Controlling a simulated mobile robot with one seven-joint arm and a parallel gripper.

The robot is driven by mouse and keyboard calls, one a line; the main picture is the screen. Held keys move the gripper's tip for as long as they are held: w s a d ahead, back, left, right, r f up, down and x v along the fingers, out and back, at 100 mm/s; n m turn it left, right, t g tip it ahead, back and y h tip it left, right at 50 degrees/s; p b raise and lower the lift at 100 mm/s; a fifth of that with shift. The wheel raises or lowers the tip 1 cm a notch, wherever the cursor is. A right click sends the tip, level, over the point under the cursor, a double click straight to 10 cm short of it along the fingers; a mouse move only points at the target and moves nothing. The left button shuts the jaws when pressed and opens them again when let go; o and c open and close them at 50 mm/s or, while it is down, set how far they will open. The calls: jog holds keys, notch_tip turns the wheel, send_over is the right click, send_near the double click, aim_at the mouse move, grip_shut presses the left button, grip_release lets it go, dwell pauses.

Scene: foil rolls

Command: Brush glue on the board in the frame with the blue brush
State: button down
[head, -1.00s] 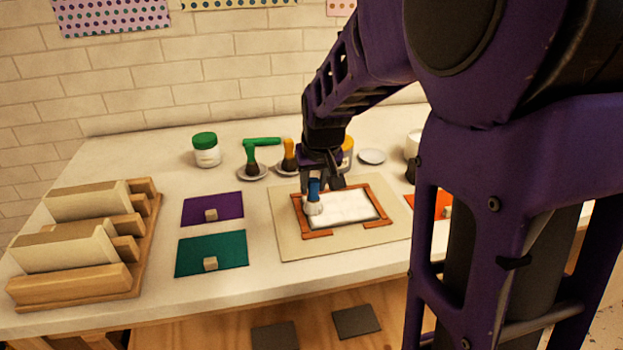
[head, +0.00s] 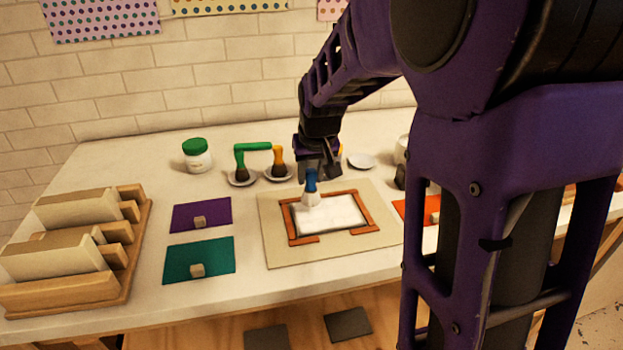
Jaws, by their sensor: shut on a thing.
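My gripper (head: 316,170) is shut on the blue brush (head: 311,183) by its handle, over the back left part of the board. The brush is upright, its pale bristles pointing down at the board; I cannot tell for sure whether they touch it. The board (head: 333,215) is white and lies inside the orange-brown frame (head: 368,213), which has a gap at its front side. The frame lies on a beige mat (head: 275,252). Whether the white on the board is glue or its own surface cannot be told.
Behind stand a green-lidded jar (head: 197,156), a green brush (head: 240,165) and an orange brush (head: 278,161) on saucers, and an empty saucer (head: 361,161). Purple (head: 190,216) and teal (head: 188,262) sheets lie left, near a wooden rack (head: 130,255).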

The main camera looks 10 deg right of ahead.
jog(key=shift+r+p, duration=1.9)
jog(key=shift+r, duration=0.85)
